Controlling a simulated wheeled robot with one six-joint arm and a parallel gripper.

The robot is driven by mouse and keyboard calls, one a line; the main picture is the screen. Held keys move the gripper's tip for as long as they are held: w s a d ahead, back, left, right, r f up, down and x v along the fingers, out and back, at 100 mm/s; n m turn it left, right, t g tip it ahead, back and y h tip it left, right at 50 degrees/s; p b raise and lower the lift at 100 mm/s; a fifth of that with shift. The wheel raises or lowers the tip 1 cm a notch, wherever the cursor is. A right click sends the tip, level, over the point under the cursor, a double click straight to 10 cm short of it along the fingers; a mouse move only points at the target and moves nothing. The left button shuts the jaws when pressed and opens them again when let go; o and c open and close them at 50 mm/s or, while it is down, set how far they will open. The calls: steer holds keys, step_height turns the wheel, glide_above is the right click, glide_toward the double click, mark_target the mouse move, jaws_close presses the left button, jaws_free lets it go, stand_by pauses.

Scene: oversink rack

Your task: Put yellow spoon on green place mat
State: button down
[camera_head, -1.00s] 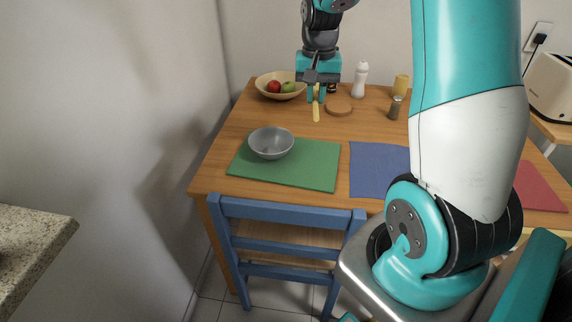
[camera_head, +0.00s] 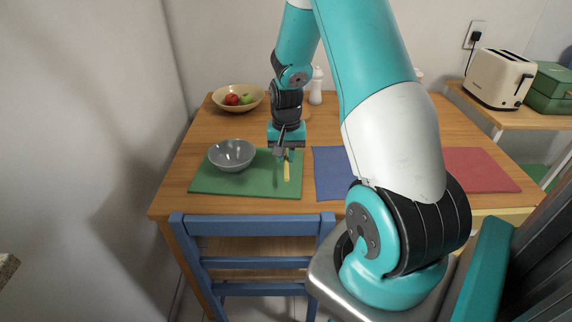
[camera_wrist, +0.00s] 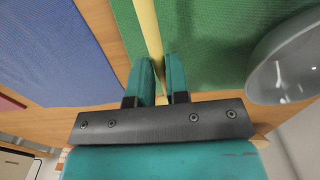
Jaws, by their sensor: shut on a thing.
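The yellow spoon (camera_head: 287,170) is held in my gripper (camera_head: 287,153), over the right part of the green place mat (camera_head: 240,188). In the wrist view the spoon's yellow handle (camera_wrist: 150,30) runs between the two teal fingers (camera_wrist: 157,82), which are shut on it. The green place mat (camera_wrist: 210,40) lies behind and to the right of the handle there. I cannot tell for sure how high the spoon is above the mat. The far end of the spoon is out of the wrist view.
A grey bowl (camera_head: 232,156) stands on the mat's left part. A blue mat (camera_head: 328,178) lies to the right and a red mat (camera_head: 485,172) further right. A fruit bowl (camera_head: 238,98) and a white shaker (camera_head: 316,88) stand behind. A blue chair (camera_head: 250,222) is in front.

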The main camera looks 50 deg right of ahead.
mark_target(286, 157)
steer(key=shift+f, duration=1.65)
steer(key=shift+f, duration=0.2)
steer(key=c, duration=1.1)
jaws_free()
steer(key=shift+r, duration=0.15)
